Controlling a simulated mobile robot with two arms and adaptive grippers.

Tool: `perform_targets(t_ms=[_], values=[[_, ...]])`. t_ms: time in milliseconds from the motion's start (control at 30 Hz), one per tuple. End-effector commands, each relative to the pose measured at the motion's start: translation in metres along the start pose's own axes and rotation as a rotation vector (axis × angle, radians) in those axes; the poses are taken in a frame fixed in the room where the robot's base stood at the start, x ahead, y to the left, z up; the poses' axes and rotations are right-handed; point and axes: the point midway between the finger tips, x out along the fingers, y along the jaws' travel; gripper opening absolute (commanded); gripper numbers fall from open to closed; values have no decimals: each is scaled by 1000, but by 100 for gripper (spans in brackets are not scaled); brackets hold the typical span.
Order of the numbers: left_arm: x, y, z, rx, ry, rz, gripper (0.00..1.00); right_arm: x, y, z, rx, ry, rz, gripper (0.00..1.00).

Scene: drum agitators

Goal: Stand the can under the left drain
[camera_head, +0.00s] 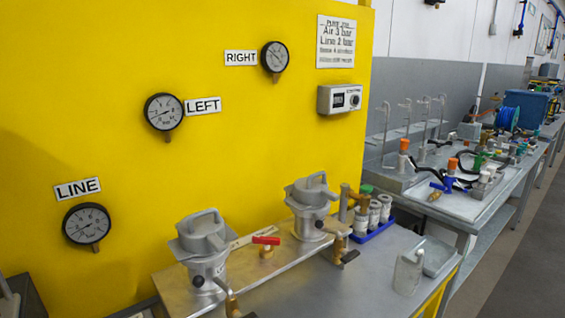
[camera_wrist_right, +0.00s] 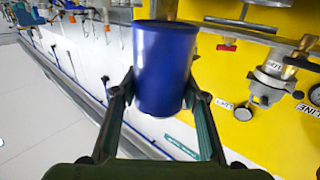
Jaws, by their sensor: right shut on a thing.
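A blue cylindrical can (camera_wrist_right: 164,65) fills the middle of the right wrist view. My right gripper (camera_wrist_right: 160,88) is shut on it, with one finger on each side of its wall. Neither the can nor my grippers show in the head view. The left lidded metal pot (camera_head: 204,245) stands on a metal shelf below the LEFT gauge (camera_head: 163,111). A brass valve (camera_head: 232,303) sits low at its front, at the picture's bottom edge. The space below this drain is cut off. The right pot (camera_head: 310,205) stands farther along the shelf.
A red-handled valve (camera_head: 266,240) sits between the pots. A pale jug (camera_head: 408,272) and a blue tray (camera_head: 373,230) with several small jars stand on the grey bench at right. The yellow panel (camera_head: 110,130) rises behind. Bare bench shows left of the jug.

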Motion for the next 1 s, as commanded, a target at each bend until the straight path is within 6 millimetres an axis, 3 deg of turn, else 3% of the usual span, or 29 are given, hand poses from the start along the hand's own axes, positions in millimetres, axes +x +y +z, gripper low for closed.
perform_targets(t_ms=[233,667,1000], values=[[0,0,0,0,0,0,26,-12,2,7,3,-6,9,21],[0,0,0,0,0,0,26,-75,2,30,1,-4,9,21],[0,0,-1,0,1,0,26,-81,1,30,-1,0,7,21]])
